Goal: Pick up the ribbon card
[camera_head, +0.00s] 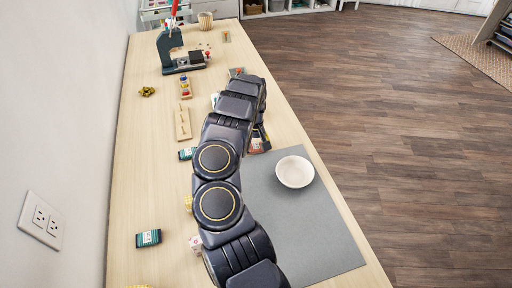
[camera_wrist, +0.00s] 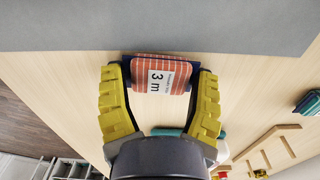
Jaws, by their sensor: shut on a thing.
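A red-orange striped ribbon card (camera_wrist: 145,88) with a white label reading "3 m" is between the two yellow fingers of my gripper (camera_wrist: 160,76) in the wrist view. The fingers close on its two sides, with dark blue edges showing by the fingertips. In the head view the card (camera_head: 256,146) shows as a small reddish patch at the left edge of the grey mat (camera_head: 330,235), mostly hidden by my arm. I cannot tell whether it touches the table.
A white bowl (camera_head: 294,172) stands on the mat, right of my arm. The mat's front is clear.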

